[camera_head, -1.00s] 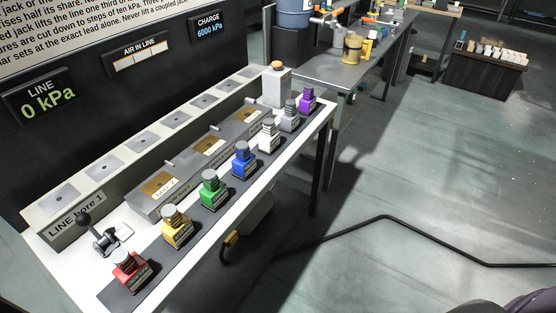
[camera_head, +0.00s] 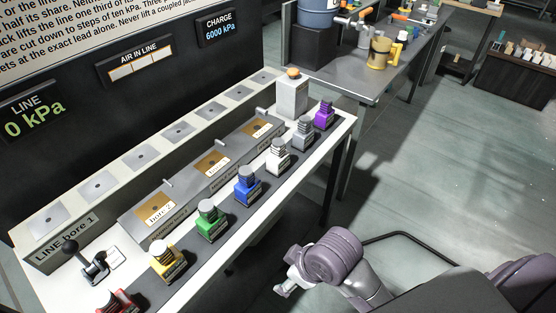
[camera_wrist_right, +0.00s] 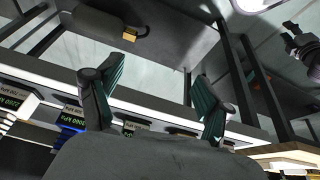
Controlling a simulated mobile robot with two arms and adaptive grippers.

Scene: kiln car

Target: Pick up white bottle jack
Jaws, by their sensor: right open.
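The white bottle jack (camera_head: 278,155) stands upright on the dark strip along the bench's front, between the blue jack (camera_head: 247,186) and the grey jack (camera_head: 303,132). My right gripper (camera_head: 284,287) is in front of the bench, lower in the picture than the white jack and apart from it. In the right wrist view, its two dark green fingers (camera_wrist_right: 160,95) are spread with nothing between them. Upside-down jack labels show beyond them along the bench edge. A dark arm part (camera_wrist_right: 300,45) at that view's right edge seems to be my left gripper; its jaws are unclear.
The green jack (camera_head: 207,220), yellow jack (camera_head: 167,260), red jack (camera_head: 118,303) and purple jack (camera_head: 324,115) share the row. Behind them are grey bore blocks (camera_head: 190,184) and a lever (camera_head: 88,262). Open floor (camera_head: 440,180) lies to the right.

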